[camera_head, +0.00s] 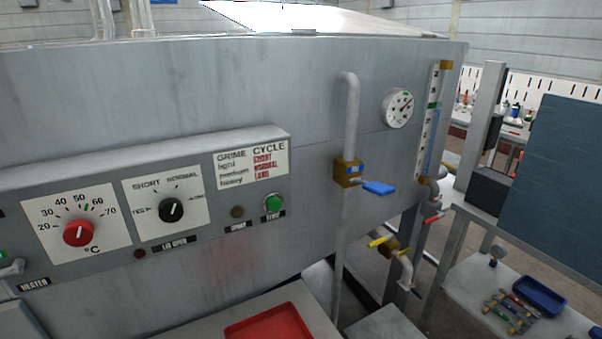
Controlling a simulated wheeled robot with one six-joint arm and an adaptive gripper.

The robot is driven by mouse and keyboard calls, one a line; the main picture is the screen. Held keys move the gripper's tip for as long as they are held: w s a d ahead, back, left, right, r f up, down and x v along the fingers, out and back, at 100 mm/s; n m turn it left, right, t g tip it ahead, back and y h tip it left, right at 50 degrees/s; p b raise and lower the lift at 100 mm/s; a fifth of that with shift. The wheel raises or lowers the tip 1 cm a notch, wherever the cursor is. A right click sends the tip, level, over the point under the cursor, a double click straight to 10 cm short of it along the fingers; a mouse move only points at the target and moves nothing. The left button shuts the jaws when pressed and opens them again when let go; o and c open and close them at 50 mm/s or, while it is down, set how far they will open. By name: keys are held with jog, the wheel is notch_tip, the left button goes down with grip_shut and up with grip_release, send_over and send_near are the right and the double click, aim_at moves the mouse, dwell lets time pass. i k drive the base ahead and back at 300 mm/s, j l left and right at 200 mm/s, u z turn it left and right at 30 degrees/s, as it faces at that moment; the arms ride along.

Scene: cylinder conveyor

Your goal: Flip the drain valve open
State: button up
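Three lever valves show at the right end of a grey metal machine (270,85); none has a readable label. A brass valve with a blue lever (379,188) sits on a vertical pipe (352,110) on the front. A small red lever (434,217) is right of the yellow one. The lever positions do not tell me which valves are open. My gripper is not in view.
A control panel (110,235) with a red knob (78,233) and a black knob (171,210) fills the left. A red tray (270,325) lies below. A round gauge (398,108) is upper right. A bench (470,275) with a blue tray (540,295) stands right.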

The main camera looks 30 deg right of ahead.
aim_at(433, 219)
jog(key=i+l+z, duration=0.1)
jog(key=l+z, duration=0.25)
jog(key=i+l+z, duration=0.1)
jog(key=z, duration=0.2)
jog(key=i+l+z, duration=0.15)
jog(key=z, duration=0.2)
jog(key=l, duration=0.1)
